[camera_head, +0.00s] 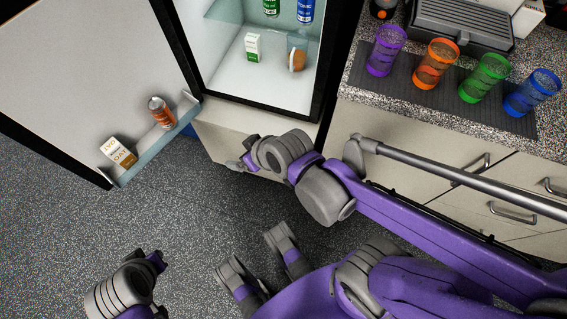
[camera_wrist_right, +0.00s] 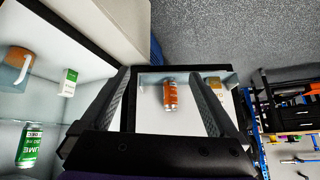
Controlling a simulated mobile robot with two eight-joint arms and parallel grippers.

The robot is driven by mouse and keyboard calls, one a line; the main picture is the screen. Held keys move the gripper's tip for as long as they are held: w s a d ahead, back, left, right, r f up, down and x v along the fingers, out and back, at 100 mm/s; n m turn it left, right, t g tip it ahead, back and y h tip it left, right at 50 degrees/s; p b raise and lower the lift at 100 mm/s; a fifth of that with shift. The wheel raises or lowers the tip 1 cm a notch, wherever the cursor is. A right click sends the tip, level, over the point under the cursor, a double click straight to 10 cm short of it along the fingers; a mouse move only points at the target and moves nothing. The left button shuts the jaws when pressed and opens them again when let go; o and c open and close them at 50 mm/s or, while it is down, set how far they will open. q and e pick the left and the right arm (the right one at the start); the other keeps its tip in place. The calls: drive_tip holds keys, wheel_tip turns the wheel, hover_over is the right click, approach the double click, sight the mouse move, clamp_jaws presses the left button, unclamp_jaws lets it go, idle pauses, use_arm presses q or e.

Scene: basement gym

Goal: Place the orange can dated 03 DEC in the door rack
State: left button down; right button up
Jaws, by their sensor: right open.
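An orange can (camera_head: 161,112) stands in the door rack (camera_head: 150,149) of the open fridge door, towards the hinge end. The can also shows in the right wrist view (camera_wrist_right: 170,95), beyond and between my fingers; its date is too small to read. My right gripper (camera_head: 240,163) is in front of the fridge, apart from the can. In the right wrist view its two fingers (camera_wrist_right: 162,88) are spread with nothing held between them. My left gripper (camera_head: 158,262) is low at the left over the floor, and its jaw opening is not clear.
A brown-and-white carton (camera_head: 118,152) shares the rack. Inside the fridge are a green can (camera_head: 271,7), a blue can (camera_head: 305,11), a small white-green carton (camera_head: 253,47) and an orange-filled jug (camera_head: 297,60). Colored cups stand on the counter (camera_head: 376,96) at right. Floor below the door is clear.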

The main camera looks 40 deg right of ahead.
drive_tip(key=s+d+f+m+g+h, duration=0.1)
drive_tip(key=s+d+g+h, duration=0.1)
drive_tip(key=s+d, duration=0.3)
drive_tip(key=s, duration=0.4)
drive_tip(key=shift+d+f+m+g, duration=0.2)
drive_tip(key=shift+f+m+g, duration=0.1)
drive_tip(key=shift+m+g, duration=0.1)
idle(0.5)
